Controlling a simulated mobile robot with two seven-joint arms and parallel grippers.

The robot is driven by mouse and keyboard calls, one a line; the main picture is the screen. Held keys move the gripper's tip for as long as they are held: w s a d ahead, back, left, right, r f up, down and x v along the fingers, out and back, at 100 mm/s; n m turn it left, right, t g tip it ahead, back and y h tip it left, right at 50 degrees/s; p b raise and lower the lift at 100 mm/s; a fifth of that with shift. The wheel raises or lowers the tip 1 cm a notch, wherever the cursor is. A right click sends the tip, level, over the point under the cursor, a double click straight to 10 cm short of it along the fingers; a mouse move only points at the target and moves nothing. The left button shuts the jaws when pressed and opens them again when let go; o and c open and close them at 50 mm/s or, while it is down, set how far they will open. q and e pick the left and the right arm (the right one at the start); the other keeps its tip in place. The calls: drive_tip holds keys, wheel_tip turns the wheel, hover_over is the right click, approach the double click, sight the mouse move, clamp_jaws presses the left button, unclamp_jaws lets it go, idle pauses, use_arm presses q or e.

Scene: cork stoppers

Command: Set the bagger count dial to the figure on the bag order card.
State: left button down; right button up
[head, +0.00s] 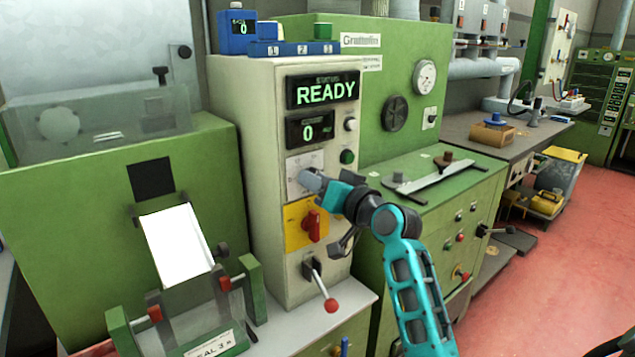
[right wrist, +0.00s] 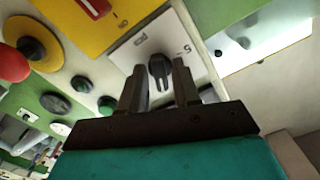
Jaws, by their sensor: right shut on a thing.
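The count dial (right wrist: 160,72) is a black knob on a white plate, seen in the right wrist view with a figure 5 and tick marks printed beside it. My right gripper (right wrist: 160,88) has its two fingers on either side of the knob and is shut on it. In the head view the right gripper (head: 311,180) reaches the dial's white plate (head: 300,163) on the cream panel and hides the knob. The pointer's exact setting cannot be read. I cannot make out a bag order card with a readable figure. My left gripper is not in view.
Above the dial, a display (head: 323,92) reads READY and a smaller counter (head: 310,130) reads 0. Below it are a red switch (head: 312,224) on a yellow plate and a red-knobbed lever (head: 321,285). A green button (head: 346,157) is close at right. A white chute (head: 178,245) stands left.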

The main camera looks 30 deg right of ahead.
use_arm(q)
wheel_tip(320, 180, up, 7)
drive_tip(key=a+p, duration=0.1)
drive_tip(key=p, duration=0.8)
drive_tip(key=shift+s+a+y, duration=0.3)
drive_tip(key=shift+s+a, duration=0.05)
use_arm(e)
drive_tip(key=shift+n, duration=11.5)
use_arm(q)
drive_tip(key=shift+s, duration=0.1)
use_arm(e)
drive_tip(key=o, duration=0.7)
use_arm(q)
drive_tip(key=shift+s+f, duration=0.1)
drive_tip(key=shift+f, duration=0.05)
use_arm(e)
drive_tip(key=shift+o, duration=0.2)
